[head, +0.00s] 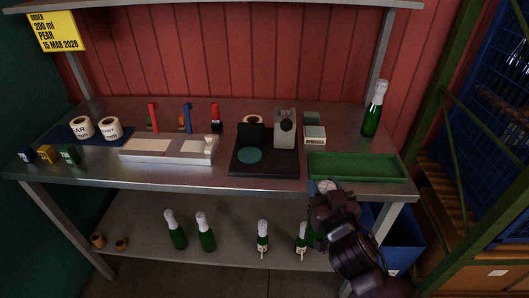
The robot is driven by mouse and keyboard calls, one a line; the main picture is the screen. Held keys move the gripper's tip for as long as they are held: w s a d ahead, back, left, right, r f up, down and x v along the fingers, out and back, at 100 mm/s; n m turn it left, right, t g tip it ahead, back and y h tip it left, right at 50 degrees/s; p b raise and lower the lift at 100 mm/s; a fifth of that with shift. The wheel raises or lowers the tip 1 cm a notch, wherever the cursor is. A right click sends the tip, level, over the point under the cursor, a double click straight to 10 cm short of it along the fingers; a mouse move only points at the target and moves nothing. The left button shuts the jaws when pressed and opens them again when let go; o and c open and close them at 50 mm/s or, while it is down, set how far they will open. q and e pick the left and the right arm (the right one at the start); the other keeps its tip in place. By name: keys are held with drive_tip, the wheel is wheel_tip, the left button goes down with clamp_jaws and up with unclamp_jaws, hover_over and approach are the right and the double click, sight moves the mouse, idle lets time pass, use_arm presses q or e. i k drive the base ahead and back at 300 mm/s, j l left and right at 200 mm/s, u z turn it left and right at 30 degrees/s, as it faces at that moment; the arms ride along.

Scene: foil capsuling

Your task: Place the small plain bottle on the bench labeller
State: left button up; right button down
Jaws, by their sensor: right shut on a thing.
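The bench labeller (265,164) stands mid-bench, a black base with a teal round pad (249,155) and a grey upright post (285,128). The pad looks empty. My right gripper (325,198) is in front of the bench's front edge, right of the labeller, and shut on a bottle. Its pale foil top (327,186) shows above the fingers; most of its body is hidden by my gripper, so I cannot tell whether it has a label. My left gripper is out of view.
A green tray (357,167) lies at the bench's right, with a foil-topped bottle (375,110) behind it. A long pale fixture (168,150), label rolls (108,128) and small blocks (68,153) lie left. Several bottles (205,232) stand on the lower shelf. A blue bin (398,240) is right.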

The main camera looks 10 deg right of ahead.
sight(250, 153)
drive_tip(key=i+l, duration=0.1)
drive_tip(key=l, duration=0.4)
drive_tip(key=l+u, duration=0.2)
drive_tip(key=u, duration=1)
